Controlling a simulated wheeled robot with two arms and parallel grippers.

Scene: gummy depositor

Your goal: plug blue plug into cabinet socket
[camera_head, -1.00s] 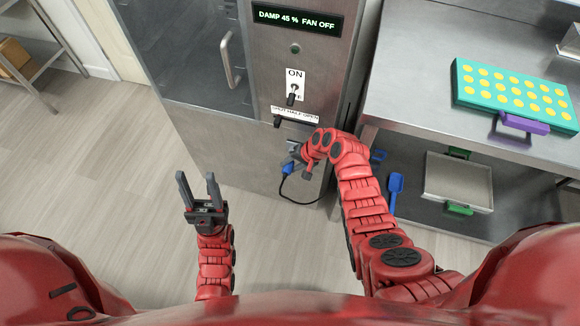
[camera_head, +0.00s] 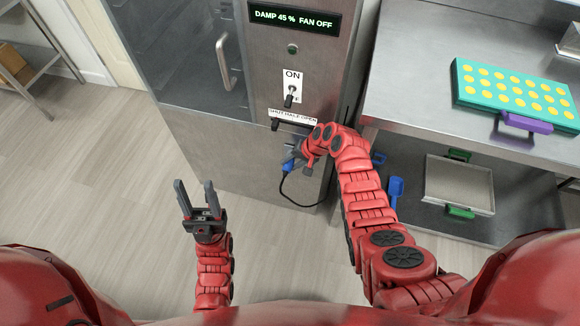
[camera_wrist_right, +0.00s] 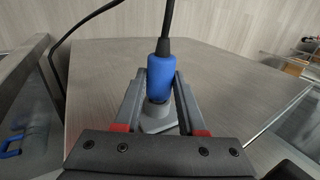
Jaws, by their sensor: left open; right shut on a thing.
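The blue plug (camera_head: 288,165) is at the lower front of the steel cabinet (camera_head: 235,150), with a black cable looping down from it. In the right wrist view the blue plug (camera_wrist_right: 160,78) sits between the two grey fingers of my right gripper (camera_wrist_right: 160,92), its cable leaving at the top. My right gripper (camera_head: 293,160) is shut on the plug. A light grey piece (camera_wrist_right: 157,120) lies below the blue body; I cannot tell if it is plug or socket. The socket is not clearly visible. My left gripper (camera_head: 196,192) is open and empty over the floor, left of the cabinet.
The cabinet carries a lit display (camera_head: 295,17), an ON switch (camera_head: 291,90) and a dark lever (camera_head: 290,123) just above my right gripper. A steel table (camera_head: 410,85) at right holds a teal mould (camera_head: 515,92). A blue scoop (camera_head: 396,188) and tray (camera_head: 459,183) are below.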

